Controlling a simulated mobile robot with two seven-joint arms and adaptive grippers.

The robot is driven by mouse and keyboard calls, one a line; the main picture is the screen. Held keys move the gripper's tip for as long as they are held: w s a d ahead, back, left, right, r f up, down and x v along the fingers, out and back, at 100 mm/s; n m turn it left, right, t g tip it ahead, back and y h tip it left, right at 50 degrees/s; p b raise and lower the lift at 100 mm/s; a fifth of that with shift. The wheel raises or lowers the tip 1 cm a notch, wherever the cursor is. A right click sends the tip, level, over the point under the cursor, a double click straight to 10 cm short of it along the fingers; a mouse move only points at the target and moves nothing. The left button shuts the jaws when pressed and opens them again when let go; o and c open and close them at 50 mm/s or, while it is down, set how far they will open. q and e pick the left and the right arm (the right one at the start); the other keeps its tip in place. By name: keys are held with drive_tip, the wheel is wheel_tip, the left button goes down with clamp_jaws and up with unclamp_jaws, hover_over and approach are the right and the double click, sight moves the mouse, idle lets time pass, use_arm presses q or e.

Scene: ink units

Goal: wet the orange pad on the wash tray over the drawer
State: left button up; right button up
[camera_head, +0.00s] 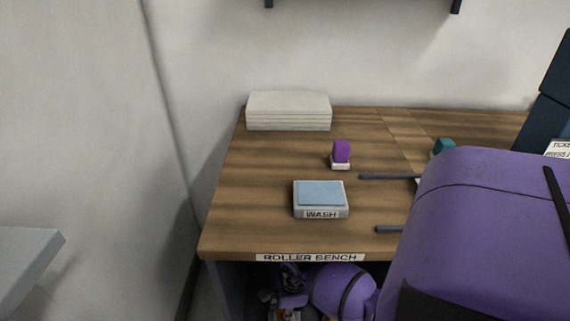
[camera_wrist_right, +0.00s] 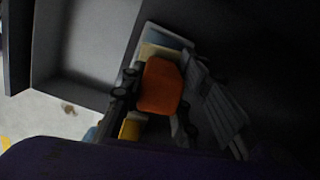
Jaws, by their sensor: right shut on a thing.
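The wash tray (camera_head: 320,212) is a small white tray with a light blue top and a WASH label, on the front left of the wooden bench. My right gripper (camera_head: 286,298) is low, below the bench's front edge in the head view, partly cut off by the frame. In the right wrist view the orange pad (camera_wrist_right: 160,86) lies between its fingers, and the gripper is shut on it. A pale grey panelled box shape (camera_wrist_right: 78,50) is beside it; I cannot tell whether this is the drawer. My left gripper is not in view.
A purple pad (camera_head: 341,151) on a white base and a teal pad (camera_head: 444,147) stand farther back on the bench (camera_head: 270,165). A white stack (camera_head: 288,111) is at the back left. Dark bars (camera_head: 388,177) lie right of the tray. A yellow block (camera_wrist_right: 130,128) shows near the gripper.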

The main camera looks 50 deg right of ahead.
drive_tip(key=shift+r+p, duration=1.65)
drive_tip(key=shift+r, duration=0.55)
